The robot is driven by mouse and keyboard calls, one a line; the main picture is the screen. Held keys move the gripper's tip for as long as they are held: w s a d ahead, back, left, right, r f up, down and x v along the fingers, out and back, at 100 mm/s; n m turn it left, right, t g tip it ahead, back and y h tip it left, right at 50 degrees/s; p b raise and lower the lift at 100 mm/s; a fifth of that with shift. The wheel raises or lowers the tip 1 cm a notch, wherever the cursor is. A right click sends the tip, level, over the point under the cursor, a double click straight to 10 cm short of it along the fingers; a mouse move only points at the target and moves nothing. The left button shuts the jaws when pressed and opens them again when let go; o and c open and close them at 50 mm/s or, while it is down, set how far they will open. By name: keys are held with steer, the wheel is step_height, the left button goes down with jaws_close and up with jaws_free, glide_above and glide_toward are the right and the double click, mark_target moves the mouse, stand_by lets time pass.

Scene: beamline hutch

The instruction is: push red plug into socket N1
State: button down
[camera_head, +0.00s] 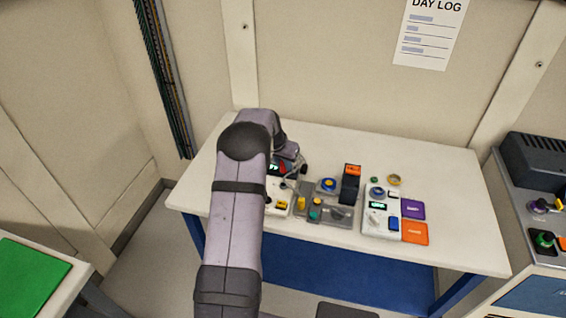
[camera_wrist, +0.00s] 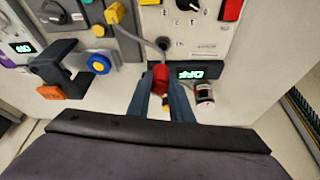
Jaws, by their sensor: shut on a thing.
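The red plug (camera_wrist: 160,76) is between the two blue-grey fingers of my gripper (camera_wrist: 161,90) in the wrist view, and the fingers are shut on it. A grey cable (camera_wrist: 133,36) curves up and left from near it. A dark round fitting (camera_wrist: 163,43) on the pale panel (camera_wrist: 205,35) lies just beyond the plug; I cannot tell whether it is a socket. Panel labels are too small to read, so I cannot pick out N1. In the head view my arm hides most of the gripper and the plug.
A yellow plug (camera_wrist: 116,12) is on the grey unit left of the panel. A dark box with a green OFF display (camera_wrist: 200,73) and a small banded cylinder (camera_wrist: 205,94) are close right of the plug. A dark bracket (camera_head: 350,184) stands farther right. The table's back right (camera_head: 440,175) is clear.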

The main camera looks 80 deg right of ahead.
mark_target(282, 172)
steer(key=shift+f+b, duration=1.3)
steer(key=shift+f, duration=1.45)
steer(key=shift+f+b, duration=0.45)
steer(key=shift+f, duration=0.1)
steer(key=c, duration=1.5)
jaws_free()
steer(key=shift+r, duration=0.1)
steer(key=shift+b+v, duration=1.35)
steer(key=shift+v, duration=2.25)
